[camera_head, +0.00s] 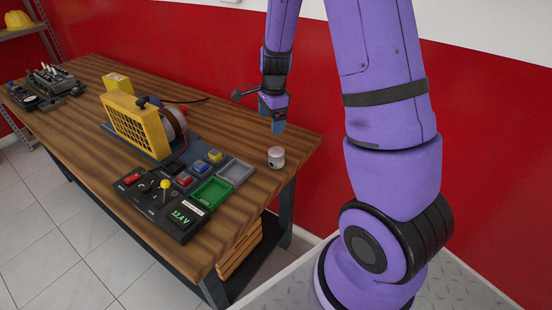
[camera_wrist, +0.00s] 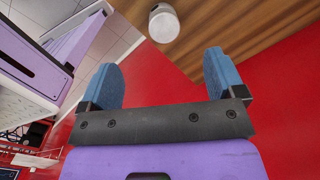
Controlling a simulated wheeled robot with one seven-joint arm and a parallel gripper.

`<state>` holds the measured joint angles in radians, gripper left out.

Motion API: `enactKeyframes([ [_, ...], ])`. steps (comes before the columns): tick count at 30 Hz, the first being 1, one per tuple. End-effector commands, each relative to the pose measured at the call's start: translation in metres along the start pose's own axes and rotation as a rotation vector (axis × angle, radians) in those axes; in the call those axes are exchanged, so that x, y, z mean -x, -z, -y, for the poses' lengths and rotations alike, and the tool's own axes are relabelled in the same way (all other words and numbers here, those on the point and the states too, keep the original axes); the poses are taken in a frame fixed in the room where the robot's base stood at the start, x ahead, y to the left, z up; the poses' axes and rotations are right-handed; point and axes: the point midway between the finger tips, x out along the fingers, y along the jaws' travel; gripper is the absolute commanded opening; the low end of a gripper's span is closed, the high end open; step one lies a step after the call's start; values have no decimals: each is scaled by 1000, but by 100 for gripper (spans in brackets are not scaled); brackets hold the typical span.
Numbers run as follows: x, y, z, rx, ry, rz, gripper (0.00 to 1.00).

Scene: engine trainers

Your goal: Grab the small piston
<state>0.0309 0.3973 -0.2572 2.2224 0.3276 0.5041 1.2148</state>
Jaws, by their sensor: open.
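The small piston (camera_head: 276,157) is a short pale grey cylinder standing on the wooden table near its right end. It also shows at the top of the wrist view (camera_wrist: 163,23), beyond my fingertips and slightly left of the table's middle grain. My gripper (camera_head: 278,118) hangs above the table's back right edge, behind the piston and apart from it. In the wrist view its two blue fingers (camera_wrist: 164,75) are spread wide with nothing between them.
A control panel (camera_head: 165,205) with buttons, a green tray (camera_head: 212,192) and a grey tray (camera_head: 235,172) lie left of the piston. A yellow engine trainer (camera_head: 140,125) stands farther left. The wooden table (camera_head: 290,140) is bare around the piston. A red wall rises behind.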

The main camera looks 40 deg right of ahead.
Motion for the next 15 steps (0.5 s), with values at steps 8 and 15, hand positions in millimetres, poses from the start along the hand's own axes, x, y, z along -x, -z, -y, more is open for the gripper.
enactKeyframes([
  [8, -59, 26, 8, -226, -46, -52, 88],
  [15, -86, 31, 8, -264, -52, -62, 88],
])
